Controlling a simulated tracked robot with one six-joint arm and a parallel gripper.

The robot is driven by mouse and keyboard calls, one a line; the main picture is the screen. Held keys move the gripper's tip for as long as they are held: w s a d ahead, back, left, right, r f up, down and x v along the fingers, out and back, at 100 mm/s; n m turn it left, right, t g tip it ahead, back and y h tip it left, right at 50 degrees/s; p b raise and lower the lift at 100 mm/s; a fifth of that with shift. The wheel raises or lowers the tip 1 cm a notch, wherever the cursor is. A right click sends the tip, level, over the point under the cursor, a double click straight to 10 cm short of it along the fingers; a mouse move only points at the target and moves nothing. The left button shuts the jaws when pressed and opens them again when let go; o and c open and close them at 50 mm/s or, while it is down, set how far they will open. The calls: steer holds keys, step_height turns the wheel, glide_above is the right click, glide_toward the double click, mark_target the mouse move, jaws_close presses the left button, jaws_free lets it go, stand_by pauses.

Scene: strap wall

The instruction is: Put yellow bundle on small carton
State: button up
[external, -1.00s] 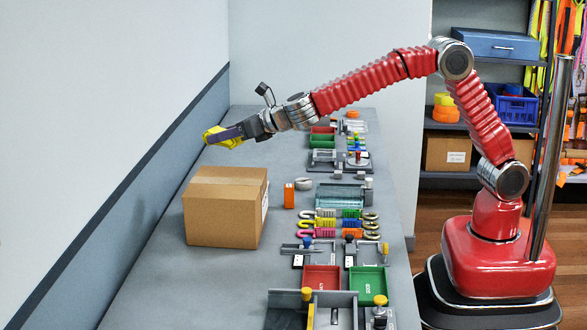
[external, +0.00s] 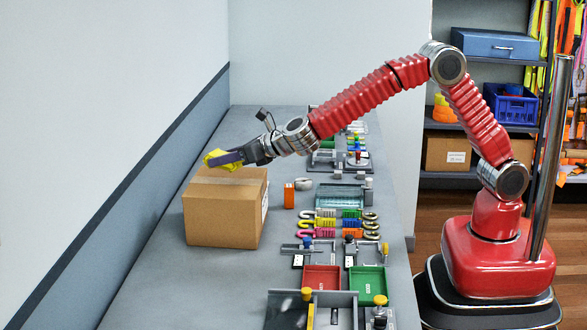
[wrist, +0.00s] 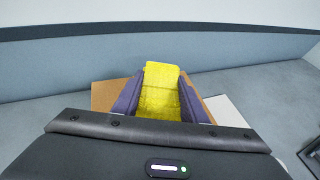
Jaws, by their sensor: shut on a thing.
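The yellow bundle (external: 222,158) is held between the jaws of my gripper (external: 228,157). In the wrist view the bundle (wrist: 158,88) sits between the two purple-grey fingers, which touch it on both sides. The small carton (external: 222,218) is a closed brown cardboard box standing on the bench. In the external view the bundle is at the carton's top, over its rear part. I cannot tell if it touches the top. In the wrist view the carton (wrist: 103,95) shows behind and beside the fingers, partly hidden by them.
A grey bench (external: 160,270) runs along the wall (external: 100,100) at left. An orange block (external: 289,196) stands right of the carton. Coloured straps (external: 325,225), a red tray (external: 321,278) and a green tray (external: 368,283) lie farther right. The bench in front of the carton is clear.

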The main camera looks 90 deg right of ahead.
mark_target(225, 170)
steer(key=shift+f, duration=0.1)
steer(key=shift+f, duration=1.75)
steer(key=o, duration=1.1)
steer(key=shift+f, duration=0.1)
steer(key=shift+c, duration=0.2)
steer(key=v, duration=1.2)
